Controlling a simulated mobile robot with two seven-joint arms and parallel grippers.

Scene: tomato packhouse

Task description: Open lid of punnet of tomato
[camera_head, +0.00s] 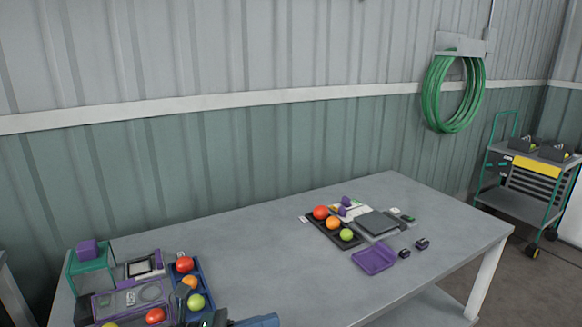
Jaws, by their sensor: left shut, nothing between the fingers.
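A low purple-edged container (101,305), which looks like the punnet, stands at the near left of the table. A clear panel with a round mark covers its back part, perhaps its lid; I cannot tell whether it is shut. A red tomato (155,315) shows at its front, and a yellow-green one is cut by the bottom edge. My right gripper is out of view.
A blue tray (206,283) with red, orange and green tomatoes lies right of the container. A green-framed stand (91,264) with a purple block is behind. A dark tray (318,228), a scale (378,223) and a purple tray (374,260) lie farther right. The table's middle is clear.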

